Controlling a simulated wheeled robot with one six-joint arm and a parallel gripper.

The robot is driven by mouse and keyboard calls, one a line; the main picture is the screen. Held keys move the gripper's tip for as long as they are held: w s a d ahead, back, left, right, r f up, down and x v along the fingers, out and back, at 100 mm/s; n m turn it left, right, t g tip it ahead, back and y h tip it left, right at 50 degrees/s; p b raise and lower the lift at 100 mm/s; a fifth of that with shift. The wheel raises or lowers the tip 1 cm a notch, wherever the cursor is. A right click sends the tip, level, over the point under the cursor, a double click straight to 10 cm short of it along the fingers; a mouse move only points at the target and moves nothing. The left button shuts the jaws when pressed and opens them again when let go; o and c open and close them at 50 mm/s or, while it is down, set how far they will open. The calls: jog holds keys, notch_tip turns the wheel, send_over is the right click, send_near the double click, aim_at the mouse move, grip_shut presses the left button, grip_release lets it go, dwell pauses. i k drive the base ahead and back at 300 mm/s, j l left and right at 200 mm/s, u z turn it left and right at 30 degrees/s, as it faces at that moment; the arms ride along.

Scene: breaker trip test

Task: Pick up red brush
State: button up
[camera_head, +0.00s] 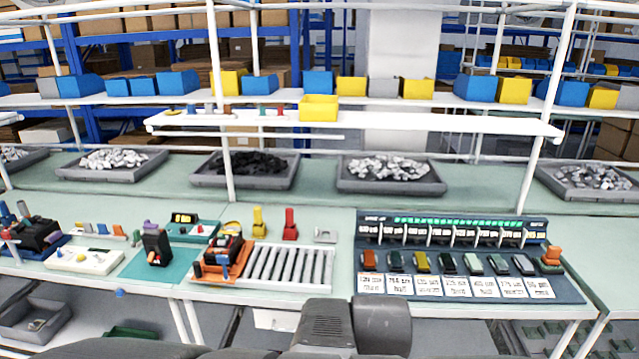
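A small red upright piece with a wider foot (290,225) stands on the pale green workbench (345,225), behind the roller rack; it fits the red brush, but its bristles cannot be made out. A similar yellow piece (259,222) stands just left of it, apart from it. Dark grey links of my arm show at the bottom centre, well in front of the red piece. My gripper's fingers do not show in this view.
A roller rack (328,270) lies in front of the red piece. A dark breaker panel (455,230) with coloured breakers and white labels stands right. An orange-based device (222,252) is left.

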aim_at(289, 213)
jog(key=i+u, duration=0.75)
jog(key=i+l+u, duration=0.35)
jog(key=i+j, duration=0.1)
